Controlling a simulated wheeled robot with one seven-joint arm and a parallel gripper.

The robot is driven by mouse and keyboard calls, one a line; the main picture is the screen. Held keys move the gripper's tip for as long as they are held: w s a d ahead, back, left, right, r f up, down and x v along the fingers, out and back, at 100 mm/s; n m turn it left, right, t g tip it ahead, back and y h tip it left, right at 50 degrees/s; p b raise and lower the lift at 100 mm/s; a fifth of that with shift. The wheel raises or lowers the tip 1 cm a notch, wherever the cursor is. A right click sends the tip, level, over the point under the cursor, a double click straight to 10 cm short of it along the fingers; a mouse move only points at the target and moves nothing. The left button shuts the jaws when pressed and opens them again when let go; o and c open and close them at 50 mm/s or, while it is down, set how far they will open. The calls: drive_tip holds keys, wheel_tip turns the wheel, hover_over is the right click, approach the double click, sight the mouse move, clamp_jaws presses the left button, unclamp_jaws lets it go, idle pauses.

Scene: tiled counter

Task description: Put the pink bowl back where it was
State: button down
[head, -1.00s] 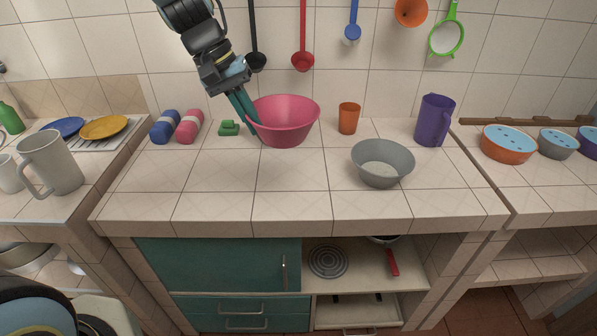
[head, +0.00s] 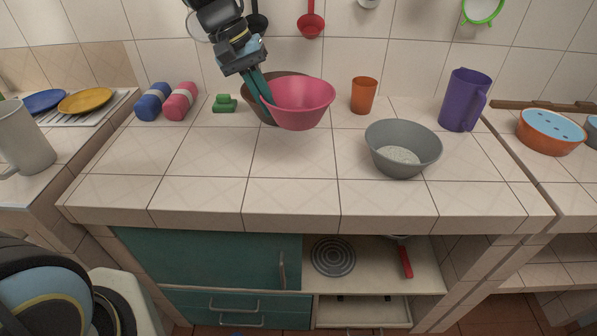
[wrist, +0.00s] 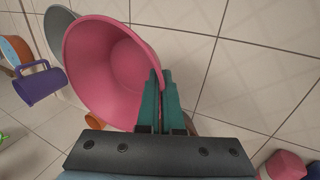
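The pink bowl (head: 302,103) is in front of a dark brown bowl (head: 262,100) at the back middle of the counter, and partly covers it. My gripper (head: 266,98) is shut on the pink bowl's left rim. In the wrist view, the two teal fingers (wrist: 158,105) pinch the wall of the pink bowl (wrist: 105,70), which is empty. The bowl seems held above the counter; the exact gap beneath it cannot be told.
A grey bowl (head: 402,150) stands to the right, nearer the front. An orange cup (head: 363,95) and a purple pitcher (head: 465,100) stand at the back right. A green block (head: 224,103) and blue and pink rolls (head: 180,102) are left. The front left counter is clear.

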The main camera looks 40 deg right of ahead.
wheel_tip(320, 180, down, 12)
drive_tip(key=shift+f, duration=0.1)
idle(0.5)
drive_tip(key=shift+f, duration=0.15)
drive_tip(key=c, duration=1.1)
unclamp_jaws()
drive_tip(key=shift+w+r, duration=0.1)
drive_tip(key=shift+r, duration=0.3)
drive_tip(key=b+v, duration=0.1)
drive_tip(key=v, duration=1)
drive_tip(key=shift+a+r, duration=0.2)
drive_tip(key=shift+r, duration=0.05)
